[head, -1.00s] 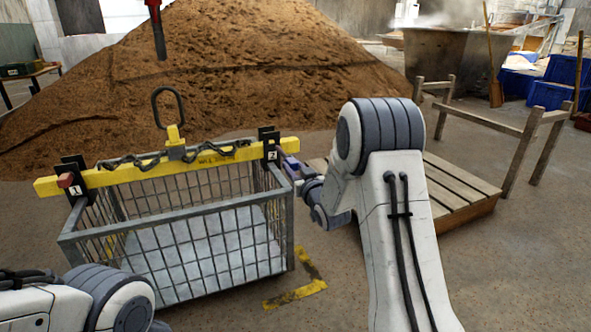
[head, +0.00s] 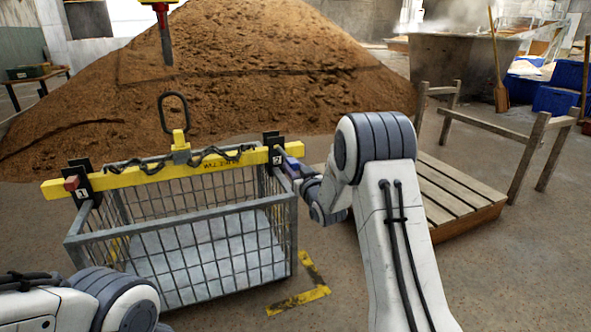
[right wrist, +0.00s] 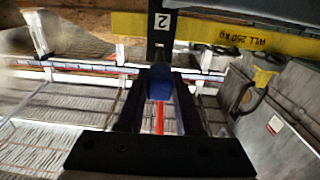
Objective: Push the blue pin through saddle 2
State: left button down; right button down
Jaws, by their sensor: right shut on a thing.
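Saddle 2 (head: 276,149), a black bracket with a white 2 label, sits at the right end of the yellow lifting beam (head: 222,165). It also shows at the top of the right wrist view (right wrist: 161,40). My right gripper (right wrist: 160,100) is shut on the blue pin (right wrist: 160,85), whose blue head shows between the fingers, right against or just in front of saddle 2. How far the pin is in the saddle is hidden. In the head view my right gripper (head: 292,168) is at the saddle's right side. My left gripper is out of view.
Saddle 1 (head: 83,180) with a red block (head: 71,183) is at the beam's left end. The beam lies across a wire-mesh crate (head: 290,238), with a chain and lifting ring (head: 173,98) above. A wooden pallet (head: 445,190) stands right.

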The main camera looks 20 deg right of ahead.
aim_at(281, 152)
jog(key=shift+w, duration=3.15)
jog(key=shift+w+p, duration=0.55)
jog(key=shift+w, duration=2.2)
jog(key=shift+c, duration=2.4)
grip_release()
